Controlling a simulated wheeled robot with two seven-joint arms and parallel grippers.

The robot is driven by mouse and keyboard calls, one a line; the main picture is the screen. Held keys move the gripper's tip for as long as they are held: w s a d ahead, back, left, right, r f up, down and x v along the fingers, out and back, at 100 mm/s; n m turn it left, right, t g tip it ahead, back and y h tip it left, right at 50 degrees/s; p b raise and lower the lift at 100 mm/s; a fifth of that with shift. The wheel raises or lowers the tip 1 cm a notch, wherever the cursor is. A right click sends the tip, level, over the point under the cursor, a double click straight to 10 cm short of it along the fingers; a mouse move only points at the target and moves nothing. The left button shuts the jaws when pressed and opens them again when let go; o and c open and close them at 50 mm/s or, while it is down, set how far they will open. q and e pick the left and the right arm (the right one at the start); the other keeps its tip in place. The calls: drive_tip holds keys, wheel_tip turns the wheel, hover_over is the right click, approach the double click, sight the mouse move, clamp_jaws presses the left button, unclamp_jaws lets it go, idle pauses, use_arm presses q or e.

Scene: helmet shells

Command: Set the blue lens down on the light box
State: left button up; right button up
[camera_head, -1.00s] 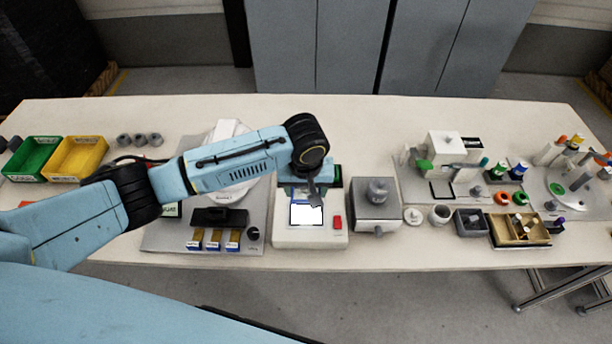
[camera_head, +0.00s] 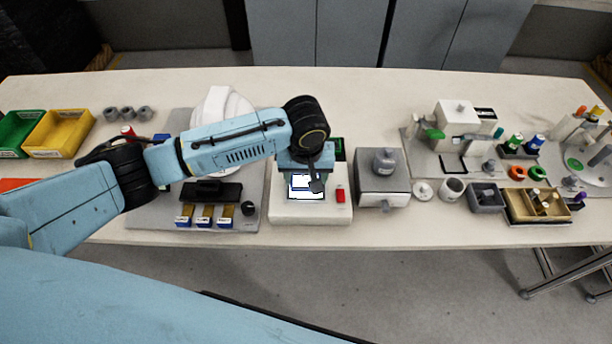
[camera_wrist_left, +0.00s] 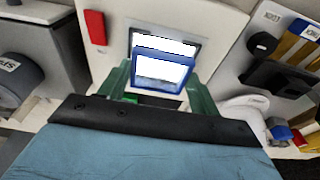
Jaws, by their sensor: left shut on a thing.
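The light box (camera_head: 311,213) is white with a bright lit window and a red switch (camera_head: 340,195) at its right, near the table's front edge in the head view. My left gripper (camera_wrist_left: 161,84) is shut on the blue lens (camera_wrist_left: 161,70), a clear plate with a blue rectangular frame. The green fingers hold it by its sides. In the head view the lens (camera_head: 300,183) is over the lit window, partly hidden by my wrist. I cannot tell whether it touches the box. My right gripper is not in view.
A grey box with a knob (camera_head: 381,184) stands close to the right of the light box. A grey mat with a black holder (camera_head: 213,191) and several small labelled blocks lies to the left. A white helmet shell (camera_head: 222,105) is behind my left arm.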

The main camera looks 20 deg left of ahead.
use_arm(q)
drive_tip(key=shift+f, duration=0.3)
drive_tip(key=shift+f, duration=0.4)
idle(0.3)
drive_tip(key=shift+s+f, duration=0.1)
drive_tip(key=shift+f, duration=0.05)
